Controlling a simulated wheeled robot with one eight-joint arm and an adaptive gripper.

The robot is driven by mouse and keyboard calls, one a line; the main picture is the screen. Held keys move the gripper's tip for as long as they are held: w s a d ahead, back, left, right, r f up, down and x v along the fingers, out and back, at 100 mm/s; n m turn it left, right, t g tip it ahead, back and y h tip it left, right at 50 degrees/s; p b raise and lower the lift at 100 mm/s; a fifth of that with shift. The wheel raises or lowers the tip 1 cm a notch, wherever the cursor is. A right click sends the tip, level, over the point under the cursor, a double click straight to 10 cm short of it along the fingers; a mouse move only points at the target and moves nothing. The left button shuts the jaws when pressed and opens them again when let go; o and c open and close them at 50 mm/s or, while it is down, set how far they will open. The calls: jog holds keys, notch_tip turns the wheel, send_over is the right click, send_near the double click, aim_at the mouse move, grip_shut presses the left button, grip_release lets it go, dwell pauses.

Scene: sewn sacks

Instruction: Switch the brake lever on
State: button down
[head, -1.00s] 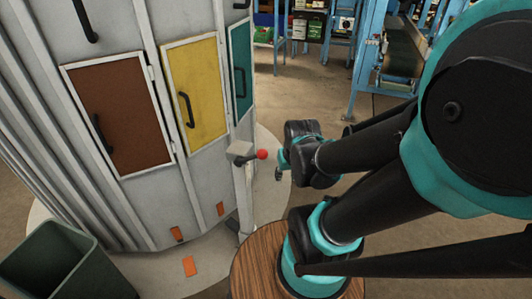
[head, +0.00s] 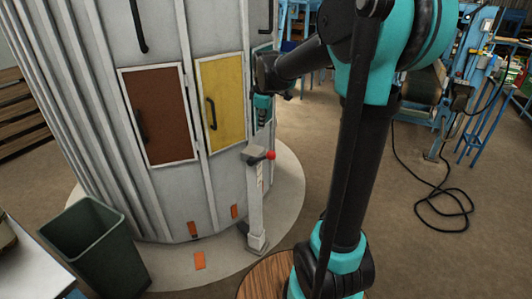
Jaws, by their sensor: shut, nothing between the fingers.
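The brake lever (head: 257,154) is a grey head with a red ball knob (head: 271,155) on top of a pale upright post (head: 255,205). The knob points to the right in the head view.
The tall grey round cabinet (head: 105,100) has brown (head: 158,115), yellow (head: 222,100) and teal doors and stands on a pale round base (head: 290,190). A dark green bin (head: 95,245) stands at lower left. A black cable (head: 450,210) lies on the floor at right.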

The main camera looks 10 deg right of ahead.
jog(key=shift+a+r, duration=0.1)
dwell(0.3)
send_over(267, 155)
notch_tip(267, 155, down, 12)
jog(key=shift+w+f, duration=0.1)
jog(key=shift+f, duration=0.25)
dwell(0.4)
